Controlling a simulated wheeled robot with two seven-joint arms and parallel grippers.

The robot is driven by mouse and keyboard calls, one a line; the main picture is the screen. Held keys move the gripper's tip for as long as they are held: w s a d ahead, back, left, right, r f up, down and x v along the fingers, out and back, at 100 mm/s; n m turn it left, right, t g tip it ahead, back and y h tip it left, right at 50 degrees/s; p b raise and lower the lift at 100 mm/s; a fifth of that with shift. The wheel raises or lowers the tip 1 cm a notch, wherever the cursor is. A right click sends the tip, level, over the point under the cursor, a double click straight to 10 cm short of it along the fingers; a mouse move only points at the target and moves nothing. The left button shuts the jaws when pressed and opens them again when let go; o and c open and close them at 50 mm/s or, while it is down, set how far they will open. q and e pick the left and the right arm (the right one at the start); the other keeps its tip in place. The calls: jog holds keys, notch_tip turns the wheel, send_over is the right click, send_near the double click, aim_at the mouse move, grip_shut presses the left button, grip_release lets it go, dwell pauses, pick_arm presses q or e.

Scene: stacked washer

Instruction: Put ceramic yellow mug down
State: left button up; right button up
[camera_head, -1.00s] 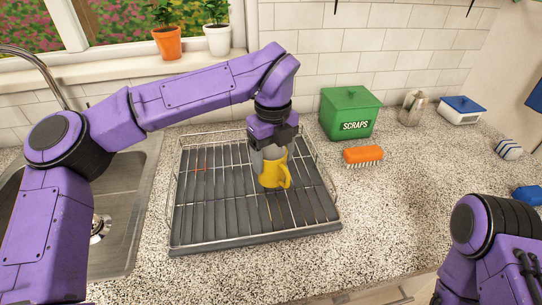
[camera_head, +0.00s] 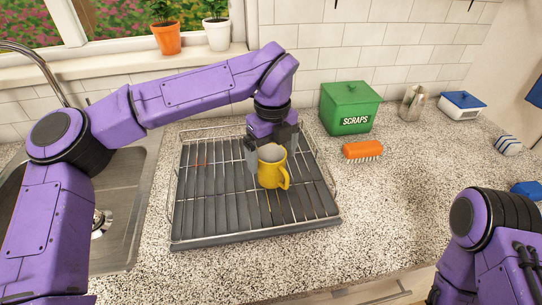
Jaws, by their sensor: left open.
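The yellow mug (camera_head: 270,174) stands upright on the dish rack (camera_head: 215,236), right of the rack's middle, with its handle toward the lower right. Its pale inside shows from above. My left gripper (camera_head: 270,153) is open, with its grey fingers spread at the far side of the mug, one to its left and one behind its right. Whether a finger still touches the mug cannot be told. My right arm (camera_head: 490,240) shows at the lower right, but its gripper is out of view.
A green scraps bin (camera_head: 349,108) and an orange brush (camera_head: 362,151) stand right of the rack. The sink (camera_head: 120,215) is at the left. Counter in front of the brush is clear. A metal pitcher (camera_head: 413,103) stands at the back.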

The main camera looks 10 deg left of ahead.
pick_arm(q)
notch_tip(320, 180, up, 11)
jog(key=shift+b, duration=0.35)
jog(key=shift+f, duration=0.1)
